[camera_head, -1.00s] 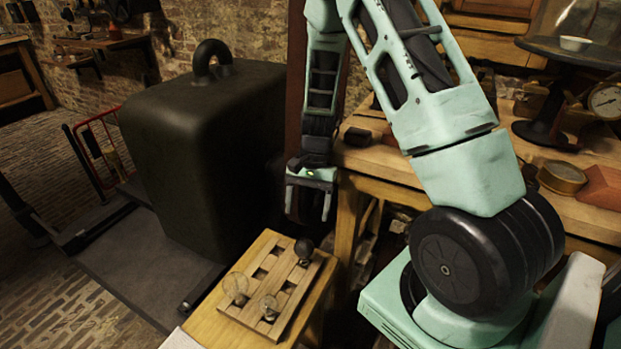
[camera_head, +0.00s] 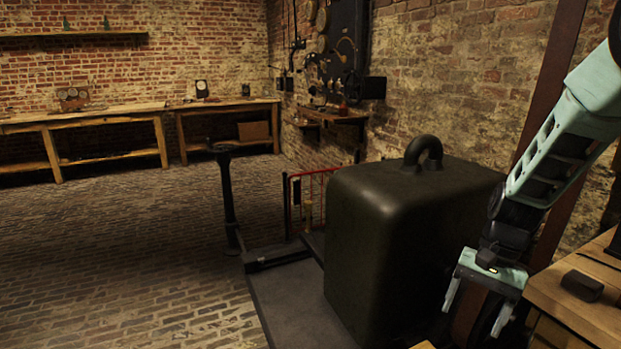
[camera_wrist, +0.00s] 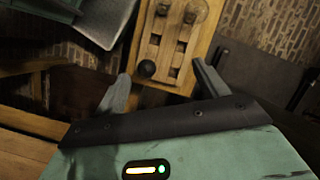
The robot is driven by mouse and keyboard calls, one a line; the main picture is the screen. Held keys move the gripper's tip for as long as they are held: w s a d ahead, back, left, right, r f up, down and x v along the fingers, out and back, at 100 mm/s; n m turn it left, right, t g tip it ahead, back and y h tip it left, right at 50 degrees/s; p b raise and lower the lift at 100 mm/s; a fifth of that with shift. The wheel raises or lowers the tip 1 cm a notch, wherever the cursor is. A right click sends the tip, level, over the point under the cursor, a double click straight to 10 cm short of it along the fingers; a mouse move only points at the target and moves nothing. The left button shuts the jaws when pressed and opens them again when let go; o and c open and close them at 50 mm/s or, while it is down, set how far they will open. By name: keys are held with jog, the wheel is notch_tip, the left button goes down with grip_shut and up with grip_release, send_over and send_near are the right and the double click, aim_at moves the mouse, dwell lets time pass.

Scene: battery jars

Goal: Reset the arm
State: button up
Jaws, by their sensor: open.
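My gripper (camera_head: 478,311) hangs from my green arm at the lower right of the head view, fingers pointing down, open and empty. It is beside the right side of the large dark weight block and left of the wooden workbench. In the wrist view my gripper (camera_wrist: 160,85) has its two fingers spread wide with nothing between them touching. Beyond the fingertips is a slotted wooden rack (camera_wrist: 173,52) on a small wooden stand, with two round glass jars at its top and a dark ball-like knob (camera_wrist: 146,69) near its lower left.
The dark weight block (camera_head: 391,250) with a ring handle stands on a grey platform scale (camera_head: 290,310). A red rail (camera_head: 308,195) is behind it. The workbench (camera_head: 585,300) with a small black box (camera_head: 581,286) is at right. The brick floor (camera_head: 120,240) at left is clear.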

jog(key=s+a+r+n+h, duration=0.1)
jog(key=s+a+r+n, duration=0.25)
jog(key=a, duration=0.35)
jog(key=s+a+r+n, duration=0.3)
jog(key=s+a+n, duration=0.1)
jog(key=a, duration=0.2)
jog(key=s+a+r+n+t+h, duration=0.1)
jog(key=s+a+n, duration=0.25)
jog(key=s, duration=0.25)
jog(key=s+a+r+n+t+h, duration=0.1)
jog(key=s+a+r+n, duration=0.15)
jog(key=s+n, duration=0.35)
notch_tip(320, 180, up, 13)
jog(key=m+p, duration=0.1)
jog(key=p, duration=1.3)
jog(key=shift+s+a, duration=0.2)
jog(key=shift+a, duration=0.05)
jog(key=shift+r, duration=0.1)
